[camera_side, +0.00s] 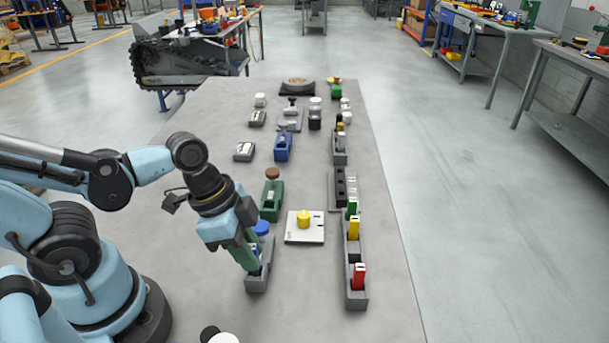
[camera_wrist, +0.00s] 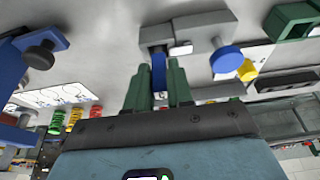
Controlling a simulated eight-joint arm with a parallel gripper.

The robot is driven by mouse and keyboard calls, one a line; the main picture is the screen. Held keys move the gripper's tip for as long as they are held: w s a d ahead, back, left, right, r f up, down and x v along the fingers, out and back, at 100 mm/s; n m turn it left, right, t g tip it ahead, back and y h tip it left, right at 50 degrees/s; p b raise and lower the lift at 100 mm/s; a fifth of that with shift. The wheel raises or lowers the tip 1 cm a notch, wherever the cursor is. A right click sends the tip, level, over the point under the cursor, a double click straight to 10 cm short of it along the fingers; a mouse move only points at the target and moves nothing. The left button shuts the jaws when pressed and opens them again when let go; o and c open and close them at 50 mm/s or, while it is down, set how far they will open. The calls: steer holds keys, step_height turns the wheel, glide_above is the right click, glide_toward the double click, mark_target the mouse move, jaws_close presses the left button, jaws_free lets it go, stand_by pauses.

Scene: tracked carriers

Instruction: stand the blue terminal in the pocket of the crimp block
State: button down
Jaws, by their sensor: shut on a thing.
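My gripper (camera_side: 250,265) has green fingers pointing down at the near end of a grey block (camera_side: 257,284). In the wrist view, my gripper (camera_wrist: 160,68) is shut on the blue terminal (camera_wrist: 159,92), which stands between the fingers. The terminal's far end meets the left end of the grey block (camera_wrist: 205,28); I cannot tell how deep it sits there. A round blue knob (camera_side: 262,228) is at the block's far end and also shows in the wrist view (camera_wrist: 227,60). I cannot tell for certain which block is the crimp block.
A pale plate with a yellow knob (camera_side: 304,219) lies to the right. A green block (camera_side: 271,208) and a blue block (camera_side: 283,147) stand behind. Grey racks at the right hold a red terminal (camera_side: 359,276), a yellow one (camera_side: 354,228) and others. The front right table is clear.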

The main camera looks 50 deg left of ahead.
steer(key=shift+f, duration=0.15)
steer(key=c, duration=0.9)
jaws_free()
steer(key=shift+o, duration=0.4)
steer(key=o, duration=0.4)
steer(key=shift+r, duration=3.5)
